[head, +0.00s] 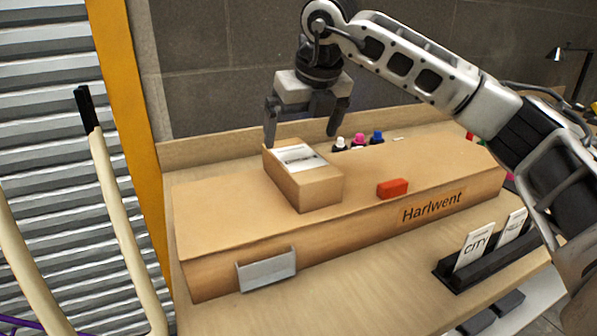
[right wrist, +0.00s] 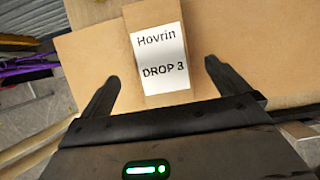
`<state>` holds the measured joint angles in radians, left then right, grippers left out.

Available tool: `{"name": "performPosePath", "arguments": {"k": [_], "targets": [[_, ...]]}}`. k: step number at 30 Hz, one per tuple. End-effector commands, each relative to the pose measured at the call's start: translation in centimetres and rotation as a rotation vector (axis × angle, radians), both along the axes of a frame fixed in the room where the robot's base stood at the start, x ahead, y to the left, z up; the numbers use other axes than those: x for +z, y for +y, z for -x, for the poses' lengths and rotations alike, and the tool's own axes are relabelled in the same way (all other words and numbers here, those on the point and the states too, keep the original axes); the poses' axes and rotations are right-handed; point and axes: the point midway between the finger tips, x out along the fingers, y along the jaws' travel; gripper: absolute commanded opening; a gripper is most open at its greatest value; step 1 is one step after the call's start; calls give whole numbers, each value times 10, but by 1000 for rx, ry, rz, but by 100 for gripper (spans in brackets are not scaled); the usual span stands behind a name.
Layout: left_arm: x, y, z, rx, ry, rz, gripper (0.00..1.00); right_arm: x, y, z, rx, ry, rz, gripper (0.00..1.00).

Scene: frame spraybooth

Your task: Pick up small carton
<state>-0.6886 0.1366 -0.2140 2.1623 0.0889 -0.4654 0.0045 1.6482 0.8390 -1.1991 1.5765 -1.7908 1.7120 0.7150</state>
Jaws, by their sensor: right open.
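The small carton (head: 312,185) is a brown box with a white label on top. It sits on the long brown box marked "Harlwent" (head: 350,215), toward its left part. In the right wrist view the carton (right wrist: 121,15) shows its label, reading "Hovrin DROP 3". My right gripper (head: 302,138) is open and empty, pointing down above and behind the carton. In the right wrist view its two fingers (right wrist: 160,78) are spread wide, with the carton's labelled end between them in the picture. I cannot tell the exact height gap. My left gripper is not in view.
A red block (head: 392,188) lies on the long box, right of the carton. Several small bottles (head: 359,141) with coloured caps stand behind it. A black card holder (head: 485,258) stands on the bench at front right. A grey holder (head: 267,269) is at the long box's front.

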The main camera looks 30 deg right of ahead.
Motion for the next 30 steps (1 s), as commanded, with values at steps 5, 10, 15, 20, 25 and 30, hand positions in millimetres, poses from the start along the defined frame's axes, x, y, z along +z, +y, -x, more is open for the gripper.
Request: {"name": "performPosePath", "arguments": {"k": [5, 10, 15, 20, 25, 30], "targets": [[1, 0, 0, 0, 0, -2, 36, -26, -1, -10, -1, 1, 0, 100], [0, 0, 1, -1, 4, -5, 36, -36, -1, -14, 0, 1, 1, 100], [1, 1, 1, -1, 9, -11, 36, -58, -2, -17, 0, 4, 1, 100], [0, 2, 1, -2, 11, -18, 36, -78, -2, -25, -1, 2, 0, 100], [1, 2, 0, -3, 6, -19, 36, -84, -2, -28, -1, -1, -1, 100], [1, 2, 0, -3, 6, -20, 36, -84, -2, -27, 0, -1, -1, 94]]}}
